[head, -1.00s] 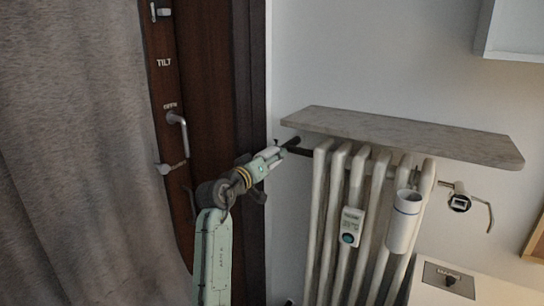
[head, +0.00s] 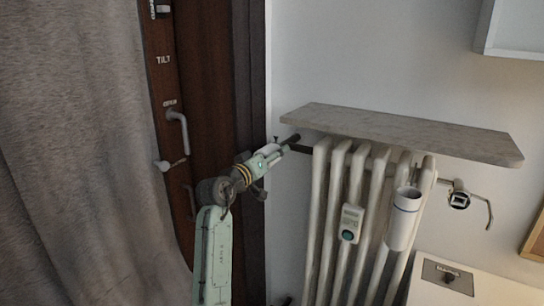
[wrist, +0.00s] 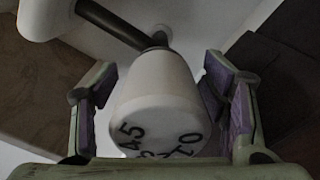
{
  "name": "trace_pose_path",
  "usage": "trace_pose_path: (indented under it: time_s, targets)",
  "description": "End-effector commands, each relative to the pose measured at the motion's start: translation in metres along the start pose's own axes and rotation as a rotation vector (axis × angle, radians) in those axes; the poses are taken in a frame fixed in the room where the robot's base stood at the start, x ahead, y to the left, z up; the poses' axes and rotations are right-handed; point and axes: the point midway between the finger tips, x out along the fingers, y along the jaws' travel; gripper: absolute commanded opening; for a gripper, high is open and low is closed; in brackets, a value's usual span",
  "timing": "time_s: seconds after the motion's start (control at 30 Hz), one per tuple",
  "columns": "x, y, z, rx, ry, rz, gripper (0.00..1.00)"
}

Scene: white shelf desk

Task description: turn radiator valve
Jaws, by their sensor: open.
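The radiator valve is a white knob (wrist: 156,100) with dark numbers on its face. In the wrist view it sits between the open, purple-padded fingers of my gripper (wrist: 158,78). A dark pipe (wrist: 115,25) runs behind the knob. In the head view my gripper (head: 268,157) is at the upper left end of the white radiator (head: 316,215), at the pipe's end, and hides much of the knob.
A stone shelf (head: 400,132) overhangs the radiator. A white cylinder (head: 403,222) and a small meter (head: 350,223) are on the radiator's front. A brown door frame (head: 215,90) with a handle (head: 180,130) and a grey curtain (head: 80,150) stand to the left.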

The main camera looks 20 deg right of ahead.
Motion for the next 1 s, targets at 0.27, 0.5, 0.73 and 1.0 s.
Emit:
trace_pose_path:
  time_s: [0.27, 0.5, 0.73, 1.0]
  targets:
    - [-0.014, -0.001, -0.001, -0.001, 0.002, -0.001, 0.67]
    - [-0.063, -0.001, 0.000, 0.000, 0.003, -0.001, 0.67]
    - [-0.104, -0.001, 0.000, 0.000, 0.002, -0.001, 0.67]
    - [-0.121, 0.000, 0.000, 0.000, 0.000, 0.000, 0.67]
